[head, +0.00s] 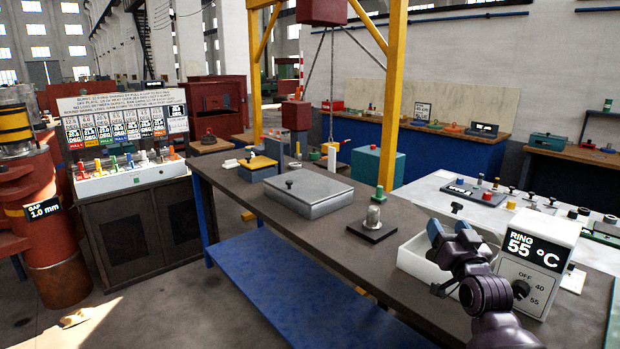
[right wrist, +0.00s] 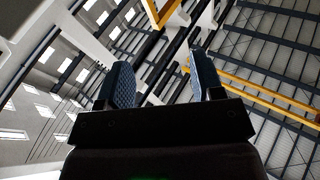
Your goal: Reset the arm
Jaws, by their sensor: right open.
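My right gripper (head: 449,231) comes in from the bottom right in the head view. It is dark with blue finger pads and is raised in front of the white tray (head: 416,262) and the ring heater box (head: 540,262), which reads 55 °C. In the right wrist view, the two blue fingers (right wrist: 160,85) stand apart with nothing between them. They point up toward the roof beams. My left gripper is in neither view.
The dark workbench (head: 330,235) holds a grey lidded box (head: 308,194) and a metal cylinder on a black plate (head: 372,230). A control console (head: 130,175) stands left, beside a red column (head: 52,250). A yellow gantry frame (head: 394,90) rises behind the bench.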

